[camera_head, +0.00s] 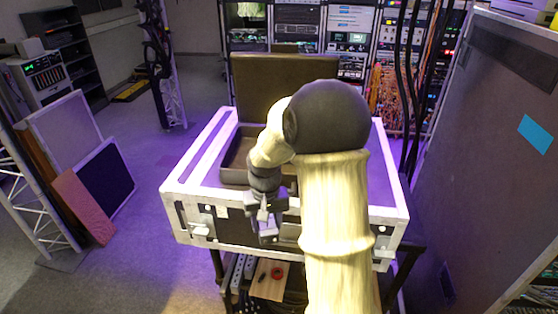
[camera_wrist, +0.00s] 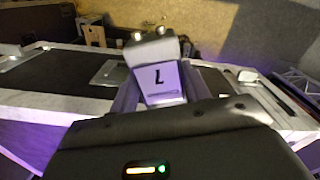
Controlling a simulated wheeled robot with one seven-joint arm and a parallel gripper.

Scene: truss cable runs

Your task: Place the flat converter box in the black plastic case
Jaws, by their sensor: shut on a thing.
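My gripper (camera_head: 266,232) is shut on the flat converter box (camera_wrist: 165,80). In the head view my gripper hangs at the front edge of a white-edged flight case, and the box is hard to make out there. The black plastic case, its lid (camera_head: 262,88) raised at the back, stands open on the flight case. Its tray (camera_head: 236,158) lies behind my gripper, partly hidden by my arm.
The white-edged flight case (camera_head: 176,190) has latches on its front. A cart shelf below holds a red roll (camera_head: 277,272) and other items. Equipment racks (camera_head: 350,30) stand behind. A large grey panel (camera_head: 470,150) is close on the right. Open floor lies to the left.

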